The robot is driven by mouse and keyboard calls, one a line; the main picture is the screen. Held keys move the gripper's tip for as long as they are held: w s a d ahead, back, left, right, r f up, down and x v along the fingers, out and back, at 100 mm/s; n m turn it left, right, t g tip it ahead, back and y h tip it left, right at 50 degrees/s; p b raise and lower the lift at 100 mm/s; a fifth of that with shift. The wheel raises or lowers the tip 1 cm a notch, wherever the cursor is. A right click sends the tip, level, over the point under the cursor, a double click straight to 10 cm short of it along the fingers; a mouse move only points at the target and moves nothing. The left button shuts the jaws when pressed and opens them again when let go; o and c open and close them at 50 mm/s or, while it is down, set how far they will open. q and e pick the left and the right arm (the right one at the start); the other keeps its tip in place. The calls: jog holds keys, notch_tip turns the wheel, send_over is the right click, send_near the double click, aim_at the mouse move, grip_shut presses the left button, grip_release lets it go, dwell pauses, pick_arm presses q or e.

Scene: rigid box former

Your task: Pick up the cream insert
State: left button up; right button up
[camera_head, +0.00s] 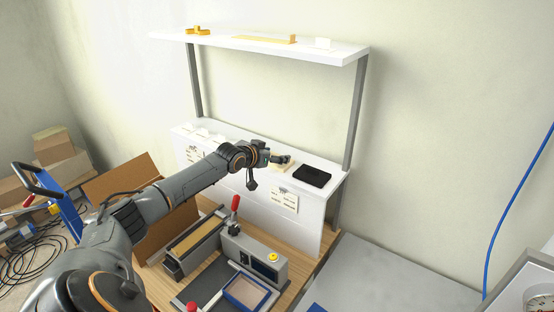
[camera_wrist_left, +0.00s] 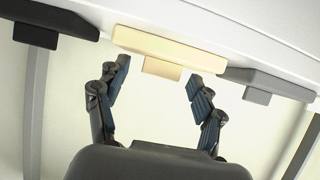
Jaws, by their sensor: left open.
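The cream insert (camera_wrist_left: 172,45) is a flat pale block with a smaller tab (camera_wrist_left: 162,68) on the side facing my gripper, resting on the white ledge. In the head view a bit of the cream insert (camera_head: 283,167) shows under my left gripper (camera_head: 283,160), which hides much of it. In the left wrist view my left gripper (camera_wrist_left: 158,78) is open, with its two fingers spread on either side of the tab. The fingers look apart from the insert; the exact gap is hard to tell. My right gripper is not seen.
A black insert (camera_wrist_left: 55,22) and a grey insert (camera_wrist_left: 268,82) flank the cream one. The black insert also shows in the head view (camera_head: 312,176). An upper shelf (camera_head: 335,55) hangs above the ledge. A box-forming fixture (camera_head: 255,262) stands on the bench below.

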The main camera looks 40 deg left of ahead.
pick_arm(q)
jog(key=shift+s, duration=0.1)
jog(key=c, duration=0.9)
jog(key=shift+r, duration=0.1)
jog(key=shift+c, duration=0.2)
